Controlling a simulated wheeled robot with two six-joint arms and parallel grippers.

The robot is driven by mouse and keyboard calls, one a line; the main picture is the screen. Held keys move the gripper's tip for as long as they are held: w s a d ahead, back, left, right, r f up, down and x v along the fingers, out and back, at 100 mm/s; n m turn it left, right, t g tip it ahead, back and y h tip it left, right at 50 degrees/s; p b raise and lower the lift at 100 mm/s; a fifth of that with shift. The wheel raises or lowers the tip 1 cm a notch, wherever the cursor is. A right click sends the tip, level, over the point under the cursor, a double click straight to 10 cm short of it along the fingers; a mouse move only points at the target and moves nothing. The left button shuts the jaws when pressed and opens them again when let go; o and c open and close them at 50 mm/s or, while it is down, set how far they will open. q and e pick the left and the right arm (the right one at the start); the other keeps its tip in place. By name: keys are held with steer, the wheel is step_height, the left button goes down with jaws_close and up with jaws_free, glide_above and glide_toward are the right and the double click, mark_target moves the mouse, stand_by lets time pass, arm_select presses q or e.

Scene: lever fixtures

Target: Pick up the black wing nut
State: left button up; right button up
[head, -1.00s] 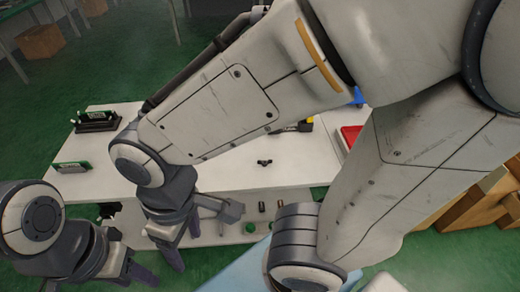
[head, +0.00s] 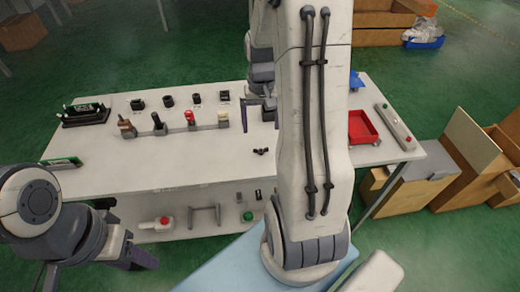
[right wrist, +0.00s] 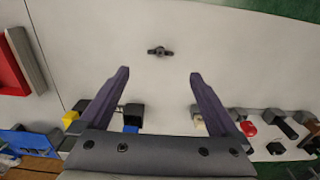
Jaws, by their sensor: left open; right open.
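The small black wing nut (head: 261,151) lies on the white table, just left of my right forearm in the head view. In the right wrist view the wing nut (right wrist: 160,51) lies flat with its wings to left and right, ahead of and roughly centred between the fingers. My right gripper (right wrist: 159,73) is open and empty, its fingers wide apart. In the head view it is partly hidden by its arm, above and behind the wing nut. My left gripper (head: 138,260) is at the lower left, off the table's front edge, away from the wing nut.
A row of lever fixtures (head: 190,118) stands behind and left of the wing nut. A red tray (head: 362,127) and a button box (head: 397,126) are at the right. The table around the wing nut is bare. A lower shelf holds a red-topped button (head: 163,222).

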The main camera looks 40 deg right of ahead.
mark_target(261, 151)
step_height(261, 151, down, 10)
steer(key=shift+a+r, duration=0.1)
steer(key=c, duration=1.4)
